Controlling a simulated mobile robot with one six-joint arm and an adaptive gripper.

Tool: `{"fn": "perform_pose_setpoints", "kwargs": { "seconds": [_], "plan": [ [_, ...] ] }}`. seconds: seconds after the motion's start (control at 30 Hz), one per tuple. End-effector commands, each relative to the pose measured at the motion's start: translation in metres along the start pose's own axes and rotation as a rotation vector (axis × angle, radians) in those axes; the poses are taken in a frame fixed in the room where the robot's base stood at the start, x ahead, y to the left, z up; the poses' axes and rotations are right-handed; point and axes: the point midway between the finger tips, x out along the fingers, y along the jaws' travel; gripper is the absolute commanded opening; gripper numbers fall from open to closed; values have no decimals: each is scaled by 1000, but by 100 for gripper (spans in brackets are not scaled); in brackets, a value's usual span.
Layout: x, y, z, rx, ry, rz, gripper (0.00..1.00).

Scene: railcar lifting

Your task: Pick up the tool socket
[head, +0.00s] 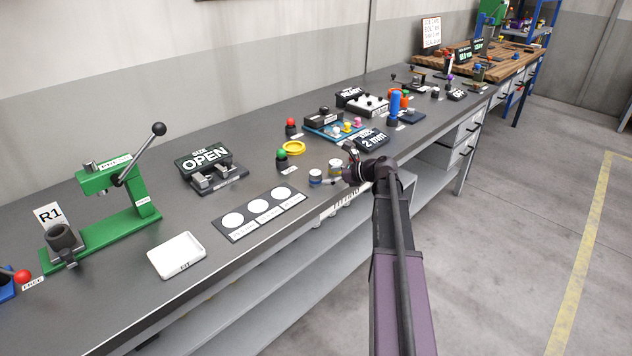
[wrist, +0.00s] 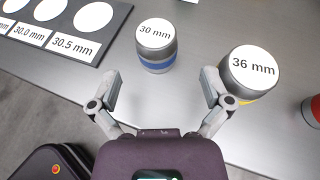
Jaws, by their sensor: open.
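Two short grey sockets with white tops stand upright on the dark bench. In the wrist view, the one marked 30 mm (wrist: 155,45) has a blue band, and the one marked 36 mm (wrist: 247,72) has a yellow band. The head view also shows the blue-banded socket (head: 315,178) and the yellow-banded socket (head: 335,167). My gripper (wrist: 161,78) is open and empty. The 30 mm socket is ahead of the gap between its fingers; the 36 mm socket is beside the right fingertip. In the head view my gripper (head: 352,168) is just right of the sockets.
A board with white circles (head: 232,237) lies left of the sockets, with a white tray (head: 176,255) and green press (head: 118,200) beyond. A yellow ring (head: 293,148) and green button (head: 281,155) are behind. A red-sided object (wrist: 313,112) is at the wrist view's right edge.

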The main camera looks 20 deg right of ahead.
Motion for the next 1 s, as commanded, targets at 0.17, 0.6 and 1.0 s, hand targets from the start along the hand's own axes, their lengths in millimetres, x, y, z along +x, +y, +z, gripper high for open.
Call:
{"fn": "perform_pose_setpoints", "kwargs": {
  "seconds": [0.17, 0.6, 1.0],
  "plan": [
    [3, 0, 0, 0, 0, 0, 99],
    [18, 2, -2, -1, 0, 2, 99],
    [55, 3, -2, 0, 0, 2, 99]
  ]
}}
